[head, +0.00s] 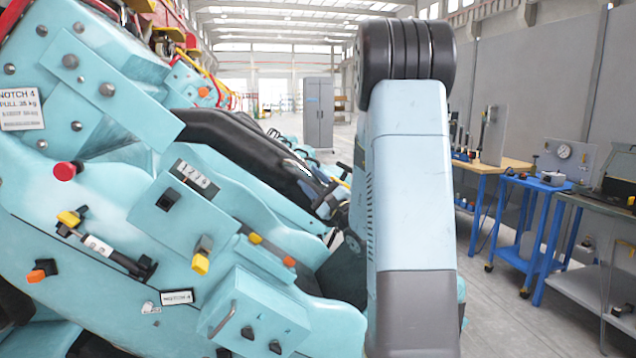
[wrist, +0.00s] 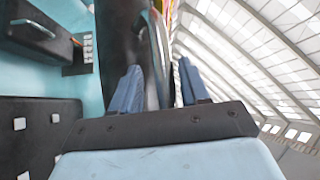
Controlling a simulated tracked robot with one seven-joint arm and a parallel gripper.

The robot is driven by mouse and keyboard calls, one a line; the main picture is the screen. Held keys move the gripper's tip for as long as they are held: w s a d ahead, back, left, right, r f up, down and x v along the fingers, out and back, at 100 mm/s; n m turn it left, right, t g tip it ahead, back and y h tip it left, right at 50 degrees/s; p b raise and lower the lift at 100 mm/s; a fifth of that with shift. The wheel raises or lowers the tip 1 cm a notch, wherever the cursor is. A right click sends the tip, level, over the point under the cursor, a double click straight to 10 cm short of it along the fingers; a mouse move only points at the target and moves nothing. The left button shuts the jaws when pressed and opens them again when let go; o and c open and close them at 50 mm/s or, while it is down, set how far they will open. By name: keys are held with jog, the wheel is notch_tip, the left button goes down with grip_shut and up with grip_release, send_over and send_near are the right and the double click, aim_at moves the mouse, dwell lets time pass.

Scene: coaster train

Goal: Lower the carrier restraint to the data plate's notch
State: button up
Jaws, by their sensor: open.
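The data plate (head: 20,108) is a white plate at the left of the head view, reading "NOTCH 4" and "PULL 35 kg" above a smaller line. The carrier restraint appears to be the long black padded piece (head: 240,145) sloping down to the right over the pale blue carrier (head: 85,215). My gripper shows in the wrist view (wrist: 158,88), with its two blue fingers apart. A curved dark and grey metal piece (wrist: 157,60) runs up between the fingers; I cannot tell whether they touch it. In the head view my arm hides much of the area on the right.
The carrier's side bears a counter (head: 193,176), a red knob (head: 66,171), yellow and orange knobs and a small "NOTCH 4" label (head: 177,297). A grey cabinet (head: 318,112) stands behind. Workbenches with blue legs (head: 545,255) line the right wall; the floor before them is mostly clear.

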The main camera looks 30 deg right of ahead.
jog(key=v, duration=1.4)
jog(key=shift+w, duration=0.1)
